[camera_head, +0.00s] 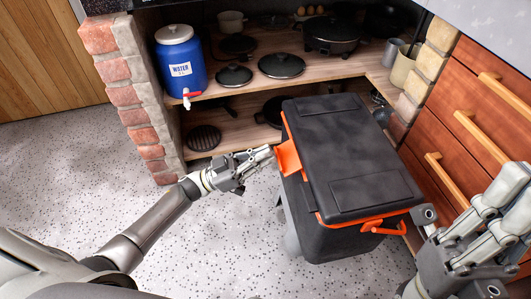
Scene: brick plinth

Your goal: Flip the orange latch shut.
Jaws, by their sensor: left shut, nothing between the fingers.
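The orange latch (288,158) is on the left side of a black cooler box (345,155), near its lid's edge, and sticks outward from the side. My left gripper (266,153) is shut and empty, with its fingertips at or very near the latch's left edge; I cannot tell whether they touch. The lid lies closed on the box. My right gripper (500,195) is at the lower right, beside the box's near right corner and in front of the drawers; whether it is open or shut is unclear.
An orange handle (372,226) is on the box's near end. Behind are wooden shelves with a blue water container (180,62), pans and lids. A brick pillar (130,95) stands left, wooden drawers (465,115) right. The speckled floor at left is free.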

